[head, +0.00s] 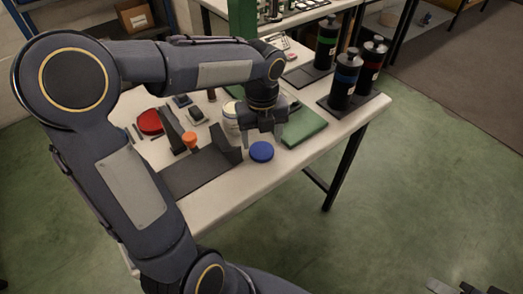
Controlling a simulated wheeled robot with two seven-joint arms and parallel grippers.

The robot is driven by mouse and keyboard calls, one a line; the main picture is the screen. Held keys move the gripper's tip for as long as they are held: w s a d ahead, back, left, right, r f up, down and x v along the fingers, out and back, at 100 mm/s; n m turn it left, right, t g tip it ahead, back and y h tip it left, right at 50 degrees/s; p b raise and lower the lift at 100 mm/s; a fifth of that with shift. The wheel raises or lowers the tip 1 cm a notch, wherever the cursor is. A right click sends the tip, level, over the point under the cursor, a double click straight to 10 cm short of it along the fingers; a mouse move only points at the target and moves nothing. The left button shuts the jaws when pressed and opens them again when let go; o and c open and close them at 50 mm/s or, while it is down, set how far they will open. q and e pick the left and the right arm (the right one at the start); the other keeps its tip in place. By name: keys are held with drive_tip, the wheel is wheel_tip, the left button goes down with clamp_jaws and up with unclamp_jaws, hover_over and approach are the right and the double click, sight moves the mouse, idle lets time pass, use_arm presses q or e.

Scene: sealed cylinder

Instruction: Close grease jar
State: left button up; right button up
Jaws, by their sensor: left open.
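A pale, cream-coloured jar (230,112), which looks like the grease jar, stands on the white table, partly hidden by my left gripper. Its top is hard to make out. A round blue lid (261,152) lies on the table just in front of the gripper. My left gripper (262,133) points down, open, beside the jar on its right and behind the blue lid. I see nothing held in it. Grey parts at the bottom right edge are probably my right gripper, cut off, so its jaws cannot be judged.
A dark stand (197,172) with an orange-capped item (189,140) is left of the lid. A red round object (150,122) lies farther left. A green pad (303,126) is to the right. Dark bottles (345,80) stand at the back right. The front table strip is clear.

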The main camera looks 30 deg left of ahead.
sight(262, 152)
use_arm(q)
wheel_tip(262, 152, down, 4)
drive_tip(key=shift+f+b, duration=0.1)
drive_tip(key=shift+b, duration=0.25)
drive_tip(key=shift+c, duration=0.2)
drive_tip(key=c, duration=0.5)
